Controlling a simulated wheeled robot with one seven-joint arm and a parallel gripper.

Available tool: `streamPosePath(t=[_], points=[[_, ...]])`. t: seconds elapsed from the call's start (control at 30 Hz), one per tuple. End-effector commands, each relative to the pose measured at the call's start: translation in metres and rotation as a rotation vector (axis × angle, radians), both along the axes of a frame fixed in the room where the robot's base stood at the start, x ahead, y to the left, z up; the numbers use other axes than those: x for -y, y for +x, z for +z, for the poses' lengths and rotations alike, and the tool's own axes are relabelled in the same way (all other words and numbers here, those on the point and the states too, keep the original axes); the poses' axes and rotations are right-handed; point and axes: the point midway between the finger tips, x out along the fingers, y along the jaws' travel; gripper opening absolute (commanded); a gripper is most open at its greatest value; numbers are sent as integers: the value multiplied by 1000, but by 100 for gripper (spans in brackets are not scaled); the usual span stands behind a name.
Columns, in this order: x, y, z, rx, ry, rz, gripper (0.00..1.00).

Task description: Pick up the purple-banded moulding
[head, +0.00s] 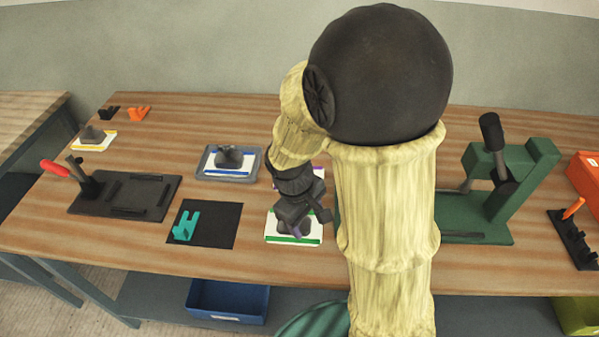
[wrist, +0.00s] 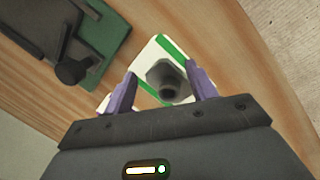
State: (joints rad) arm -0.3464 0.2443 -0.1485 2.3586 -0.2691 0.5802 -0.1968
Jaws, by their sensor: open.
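My gripper (head: 300,226) points down over a grey moulding (head: 284,226) on a white card with green bands (head: 292,240). In the wrist view my gripper (wrist: 161,70) is open, its purple fingers on either side of this grey moulding (wrist: 163,75); I cannot tell whether they touch it. The green-banded card (wrist: 173,46) shows beneath. Just behind my gripper, a white card with a thin purple edge (head: 318,172) is mostly hidden by my arm. Any moulding on it is hidden.
A tray with a blue-banded card (head: 203,172) and grey moulding stands left. A yellow-banded card (head: 105,146) lies farther left. A black fixture with a red handle (head: 150,207), a dark mat (head: 229,225) with a teal part, and a green press (head: 540,165) flank my arm.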

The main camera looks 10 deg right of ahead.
Motion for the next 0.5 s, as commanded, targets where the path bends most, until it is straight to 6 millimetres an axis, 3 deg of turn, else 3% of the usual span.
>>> streamPosePath(t=[0.2, 0.5], points=[[-23, 28, 7, -159, -251, 409, 57], [-62, 68, 14, -309, -622, 838, 57]])
